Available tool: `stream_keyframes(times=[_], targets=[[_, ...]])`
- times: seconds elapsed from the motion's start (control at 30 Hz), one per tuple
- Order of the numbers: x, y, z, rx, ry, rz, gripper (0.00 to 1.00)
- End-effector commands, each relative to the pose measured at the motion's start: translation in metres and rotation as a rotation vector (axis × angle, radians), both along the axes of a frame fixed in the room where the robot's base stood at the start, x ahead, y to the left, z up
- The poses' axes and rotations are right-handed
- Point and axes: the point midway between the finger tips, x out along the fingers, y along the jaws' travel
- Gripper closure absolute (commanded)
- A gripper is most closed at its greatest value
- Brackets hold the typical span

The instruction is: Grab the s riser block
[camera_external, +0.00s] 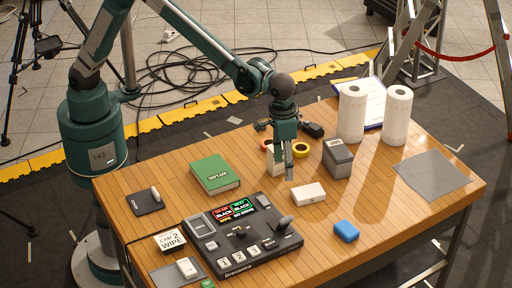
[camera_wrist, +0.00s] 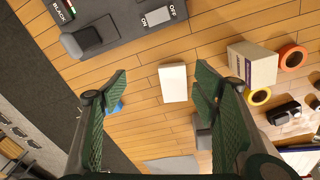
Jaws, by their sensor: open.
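A small white rectangular block (camera_external: 308,194), the likely riser block, lies flat on the wooden table near its middle; I can make out no lettering on it. In the wrist view the white block (camera_wrist: 173,83) shows whole between my two green fingers. My gripper (camera_external: 289,174) points down, above and slightly left of the block in the external view. In the wrist view my gripper (camera_wrist: 162,76) has its fingers spread wide with nothing between them. The block appears to lie below the fingertips, apart from them.
A switcher console (camera_external: 243,236) stands in front-left, a blue block (camera_external: 346,231) front-right. A grey box (camera_external: 338,158) and paper rolls (camera_external: 352,112) stand behind-right. A white carton (camera_wrist: 252,65) and yellow tape roll (camera_external: 301,150) are close behind. A green book (camera_external: 215,173) lies left.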

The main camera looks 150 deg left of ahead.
Motion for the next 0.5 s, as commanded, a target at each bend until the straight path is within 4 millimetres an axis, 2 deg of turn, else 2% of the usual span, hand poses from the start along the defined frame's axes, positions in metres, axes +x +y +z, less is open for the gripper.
stream_keyframes(times=[0.1,0.3,0.5], targets=[[0.004,0.025,-0.018,-0.010,0.015,0.044,0.40],[0.007,0.061,-0.048,-0.030,0.041,0.115,0.40],[0.007,0.085,-0.071,-0.042,0.059,0.163,0.40]])
